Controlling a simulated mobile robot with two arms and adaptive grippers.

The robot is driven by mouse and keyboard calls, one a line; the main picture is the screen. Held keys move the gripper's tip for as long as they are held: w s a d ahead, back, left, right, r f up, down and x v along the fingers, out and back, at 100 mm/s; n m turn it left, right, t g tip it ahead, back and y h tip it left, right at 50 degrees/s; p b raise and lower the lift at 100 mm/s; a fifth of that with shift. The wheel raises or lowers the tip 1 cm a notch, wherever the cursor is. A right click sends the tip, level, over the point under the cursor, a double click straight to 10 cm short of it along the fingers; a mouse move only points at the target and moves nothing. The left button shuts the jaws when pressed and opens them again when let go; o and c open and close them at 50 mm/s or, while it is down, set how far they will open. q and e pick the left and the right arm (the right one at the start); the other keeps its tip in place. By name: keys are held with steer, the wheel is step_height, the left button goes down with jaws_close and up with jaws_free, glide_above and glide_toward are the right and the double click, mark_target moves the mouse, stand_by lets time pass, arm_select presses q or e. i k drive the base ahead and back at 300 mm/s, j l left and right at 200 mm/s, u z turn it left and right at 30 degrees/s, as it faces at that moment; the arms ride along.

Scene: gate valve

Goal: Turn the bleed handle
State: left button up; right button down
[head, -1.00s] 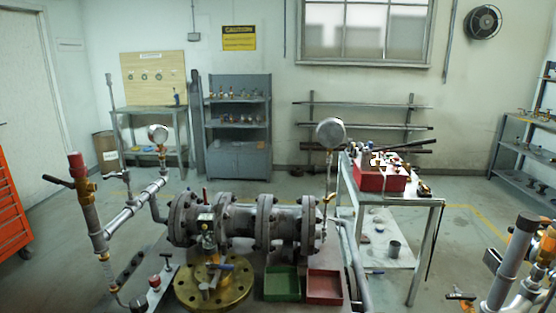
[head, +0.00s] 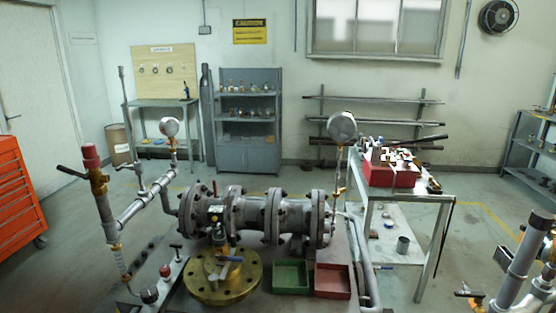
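Neither of my grippers is in the head view. I cannot tell for sure which handle is the bleed handle. A grey flanged pipe assembly (head: 265,218) lies across the bench in the middle. A small red handle (head: 215,188) stands upright at its left part. A brass flange (head: 222,280) lies in front, with a small blue handle (head: 229,259) over it. At the left, an upright pipe carries a red-topped brass valve (head: 97,180) with a dark lever (head: 72,172) pointing left.
A green tray (head: 291,276) and a red tray (head: 333,281) sit at the bench's front. A side table (head: 412,197) holds a red box (head: 391,173). Pipes with brass fittings (head: 525,255) stand at the lower right. An orange tool cabinet (head: 17,195) is at the left. Pressure gauges (head: 342,126) rise above the pipework.

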mark_target(176, 246)
steer(key=i+j, duration=0.95)
